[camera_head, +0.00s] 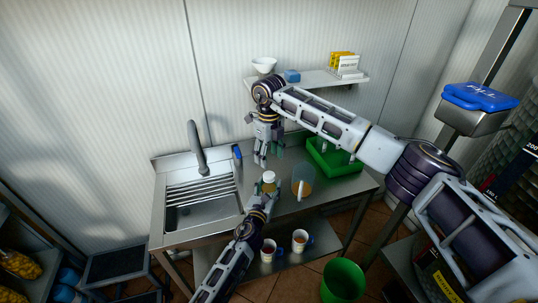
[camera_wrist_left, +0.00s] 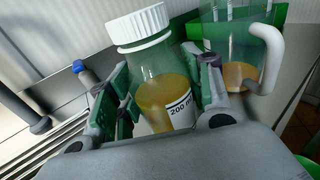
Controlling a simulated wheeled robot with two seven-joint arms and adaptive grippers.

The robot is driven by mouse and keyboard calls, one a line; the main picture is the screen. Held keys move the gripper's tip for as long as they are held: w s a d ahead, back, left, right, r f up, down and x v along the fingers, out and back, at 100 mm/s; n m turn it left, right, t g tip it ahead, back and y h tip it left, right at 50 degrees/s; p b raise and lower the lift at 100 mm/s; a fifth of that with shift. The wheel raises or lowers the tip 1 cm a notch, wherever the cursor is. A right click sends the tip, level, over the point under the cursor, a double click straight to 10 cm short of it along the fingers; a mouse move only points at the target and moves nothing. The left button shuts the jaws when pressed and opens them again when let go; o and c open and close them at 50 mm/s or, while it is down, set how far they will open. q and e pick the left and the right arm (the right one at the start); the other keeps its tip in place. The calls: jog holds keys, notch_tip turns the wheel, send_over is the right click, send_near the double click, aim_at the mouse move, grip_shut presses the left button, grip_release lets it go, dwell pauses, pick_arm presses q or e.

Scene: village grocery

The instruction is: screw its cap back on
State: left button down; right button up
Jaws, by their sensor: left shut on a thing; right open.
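A clear bottle (camera_wrist_left: 165,90) with amber liquid and a "200 ml" label stands upright at the counter's front. My left gripper (camera_head: 265,191) is shut around its body, with a finger on each side in the left wrist view. A white ribbed cap (camera_wrist_left: 137,25) sits on the bottle's mouth, in line with it; I cannot tell how tight it is. In the head view the bottle and cap (camera_head: 269,177) look small. My right gripper (camera_head: 268,157) is open and empty, pointing down above and behind the cap, apart from it.
A clear jug (camera_head: 303,176) with amber liquid stands close right of the bottle; its handle (camera_wrist_left: 274,55) faces my wrist camera. A green crate (camera_head: 345,165) is behind it. The sink (camera_head: 190,216) and tap (camera_head: 196,146) are left. A wall shelf (camera_head: 318,80) is above.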

aim_at(269, 174)
jog(key=n, duration=1.2)
jog(key=shift+n, duration=0.4)
jog(key=shift+f, duration=0.1)
jog(key=shift+f, duration=3.95)
jog(key=c, duration=1.1)
